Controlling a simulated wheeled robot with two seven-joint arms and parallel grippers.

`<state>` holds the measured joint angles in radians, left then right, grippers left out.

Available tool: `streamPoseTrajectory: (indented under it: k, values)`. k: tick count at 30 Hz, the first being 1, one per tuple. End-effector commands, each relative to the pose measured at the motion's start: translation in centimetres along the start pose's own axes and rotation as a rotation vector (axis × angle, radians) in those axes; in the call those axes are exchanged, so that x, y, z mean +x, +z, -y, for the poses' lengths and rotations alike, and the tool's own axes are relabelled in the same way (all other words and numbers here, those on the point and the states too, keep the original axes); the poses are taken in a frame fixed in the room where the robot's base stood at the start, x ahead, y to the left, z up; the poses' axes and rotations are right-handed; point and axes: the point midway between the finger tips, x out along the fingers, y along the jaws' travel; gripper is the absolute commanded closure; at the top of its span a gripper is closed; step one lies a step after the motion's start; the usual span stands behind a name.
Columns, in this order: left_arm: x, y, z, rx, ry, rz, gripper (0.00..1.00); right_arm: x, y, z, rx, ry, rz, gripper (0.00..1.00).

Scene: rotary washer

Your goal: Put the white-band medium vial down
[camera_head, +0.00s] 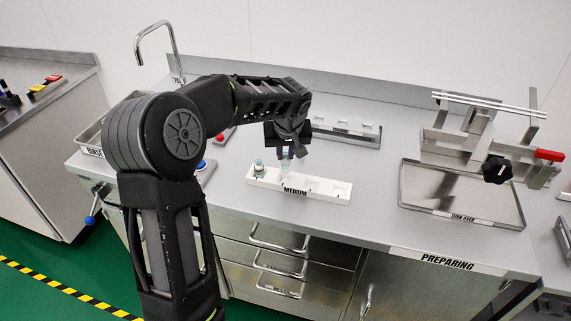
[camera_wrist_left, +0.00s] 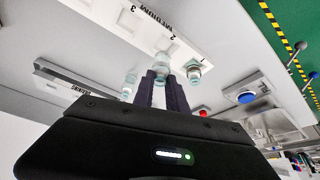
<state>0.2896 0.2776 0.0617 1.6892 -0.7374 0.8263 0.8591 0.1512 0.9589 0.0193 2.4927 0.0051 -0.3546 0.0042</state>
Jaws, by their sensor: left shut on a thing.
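My left gripper (camera_head: 285,150) points down over the white rack labelled MEDIUM (camera_head: 322,190), near its middle slot. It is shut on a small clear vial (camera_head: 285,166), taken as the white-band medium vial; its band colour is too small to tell. In the left wrist view the fingers (camera_wrist_left: 163,90) close around this vial (camera_wrist_left: 162,68), by the slot marked 2. Whether its bottom touches the slot is hidden. Another vial (camera_head: 258,168) stands in the slot marked 1, beside the held one; it also shows in the left wrist view (camera_wrist_left: 194,70). My right gripper is not in view.
A second rack (camera_head: 345,132) lies behind the MEDIUM rack. A metal tray labelled TURN OVER (camera_head: 460,195) and a metal fixture with a red-tipped handle (camera_head: 549,155) stand at right. A blue button (camera_head: 202,165) is left of the rack.

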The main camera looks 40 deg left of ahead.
Motion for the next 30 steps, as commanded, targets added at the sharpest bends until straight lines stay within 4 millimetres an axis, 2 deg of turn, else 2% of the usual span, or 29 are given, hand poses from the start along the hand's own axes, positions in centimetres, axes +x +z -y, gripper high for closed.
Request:
streamPoseTrajectory:
  k: [6,9,21,22,30]
  values:
    - [3.1,1.4,0.0,0.002,-0.002,0.004,1.00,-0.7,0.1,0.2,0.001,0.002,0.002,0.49]
    - [4.0,1.8,0.0,0.002,-0.001,0.002,1.00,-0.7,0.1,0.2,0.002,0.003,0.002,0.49]
    - [4.5,1.9,0.0,0.001,0.000,0.000,1.00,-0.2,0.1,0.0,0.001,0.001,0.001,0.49]
    - [4.5,1.9,0.0,0.001,0.000,0.000,0.82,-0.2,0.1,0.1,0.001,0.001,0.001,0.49]
    - [4.3,1.9,0.0,0.001,0.000,0.001,0.61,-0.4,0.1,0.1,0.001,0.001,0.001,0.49]
